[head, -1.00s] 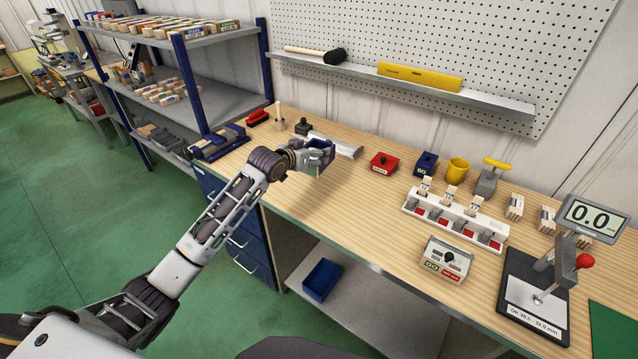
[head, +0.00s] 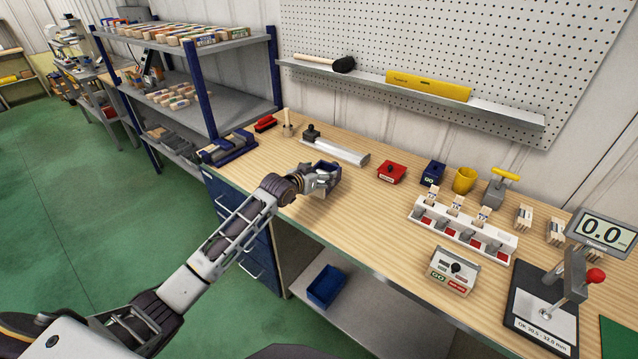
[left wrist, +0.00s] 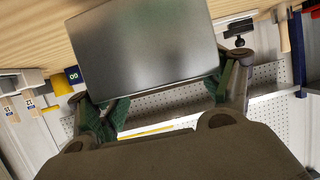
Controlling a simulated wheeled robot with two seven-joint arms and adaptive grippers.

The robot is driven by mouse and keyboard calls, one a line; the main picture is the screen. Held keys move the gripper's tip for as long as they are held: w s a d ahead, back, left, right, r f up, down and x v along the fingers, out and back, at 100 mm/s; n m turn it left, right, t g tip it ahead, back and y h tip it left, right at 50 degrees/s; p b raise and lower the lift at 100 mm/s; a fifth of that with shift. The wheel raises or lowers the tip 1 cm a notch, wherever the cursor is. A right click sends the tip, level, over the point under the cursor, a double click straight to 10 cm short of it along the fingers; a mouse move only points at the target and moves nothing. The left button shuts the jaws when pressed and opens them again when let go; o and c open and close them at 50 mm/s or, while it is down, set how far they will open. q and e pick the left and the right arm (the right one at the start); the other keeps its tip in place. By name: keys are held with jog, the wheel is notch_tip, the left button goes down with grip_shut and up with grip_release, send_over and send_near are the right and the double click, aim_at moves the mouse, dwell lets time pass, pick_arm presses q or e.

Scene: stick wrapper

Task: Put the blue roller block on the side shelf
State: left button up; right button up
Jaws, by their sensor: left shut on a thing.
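My left gripper (head: 326,178) is above the left part of the bench. It is shut on a block that shows dark blue in the head view, partly hidden by the fingers. In the left wrist view that block (left wrist: 145,55) shows a plain grey face between the two fingers (left wrist: 160,105). I take it to be the blue roller block, but no roller is clear. The side shelf (head: 238,101), a grey rack with blue posts, stands left of the bench, apart from the gripper. My right gripper is not in view.
A silver rail (head: 335,149) lies behind the gripper, with a blue fixture (head: 228,147) at the bench's left end. A red block (head: 391,173), a blue block (head: 433,172) and a yellow cup (head: 464,180) stand to the right. The shelf's middle level has bare room at its right.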

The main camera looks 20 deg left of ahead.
pick_arm(q)
jog(key=shift+r, duration=0.2)
jog(key=shift+f, duration=1.9)
jog(key=o, duration=1.9)
jog(key=shift+f, duration=0.2)
jog(key=shift+o, duration=0.2)
jog(key=shift+s+r, duration=0.1)
jog(key=v, duration=1.2)
jog(key=shift+d, duration=0.1)
